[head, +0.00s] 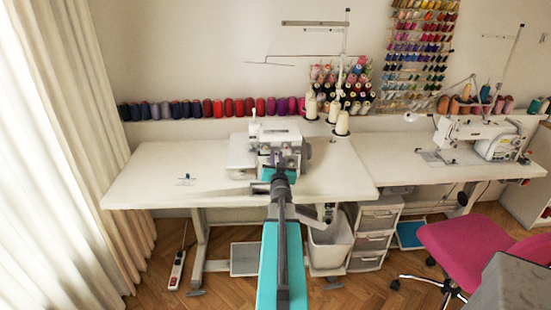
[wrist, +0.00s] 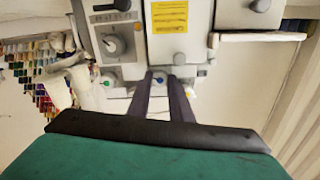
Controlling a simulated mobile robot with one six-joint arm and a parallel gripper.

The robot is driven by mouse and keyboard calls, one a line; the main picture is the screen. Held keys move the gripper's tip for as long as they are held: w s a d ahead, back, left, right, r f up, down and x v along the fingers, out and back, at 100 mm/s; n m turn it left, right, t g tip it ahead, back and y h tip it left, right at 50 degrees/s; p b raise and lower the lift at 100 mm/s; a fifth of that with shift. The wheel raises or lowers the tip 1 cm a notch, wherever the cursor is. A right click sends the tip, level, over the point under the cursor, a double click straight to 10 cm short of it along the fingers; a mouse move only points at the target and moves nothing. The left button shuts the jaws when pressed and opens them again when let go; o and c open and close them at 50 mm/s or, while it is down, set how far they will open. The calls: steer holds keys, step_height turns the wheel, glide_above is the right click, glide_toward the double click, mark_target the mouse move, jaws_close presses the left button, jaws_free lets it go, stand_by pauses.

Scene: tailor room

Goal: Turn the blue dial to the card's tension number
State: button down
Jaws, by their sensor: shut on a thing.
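The blue dial (wrist: 160,79) shows in the wrist view as a small blue spot between my fingertips, on the front of a white sewing machine (head: 285,135). My gripper (wrist: 165,75) is shut on the dial. The fingers hide most of it, so its number cannot be read. In the head view my gripper (head: 277,162) is at the machine's front, partly hidden by my arm. A small flat item with dark marks (head: 186,181), perhaps the card, is on the left of the table; its writing is too small to read.
A green-marked dial (wrist: 107,80) and a larger grey knob (wrist: 113,44) are close to my fingers. A yellow label (wrist: 169,17) is on the machine. The white table (head: 150,165) is mostly clear at left. Thread cones (head: 342,122) stand behind the machine. A pink chair (head: 465,245) is at right.

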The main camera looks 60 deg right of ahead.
steer(key=shift+d+r+m, duration=0.1)
steer(key=shift+d+m, duration=0.05)
steer(key=shift+m, duration=0.25)
steer(key=c, duration=1.9)
jaws_free()
steer(key=shift+o, duration=0.2)
steer(key=shift+s, duration=0.1)
steer(key=p+v, duration=0.2)
steer(key=v, duration=0.6)
steer(key=shift+a, duration=0.3)
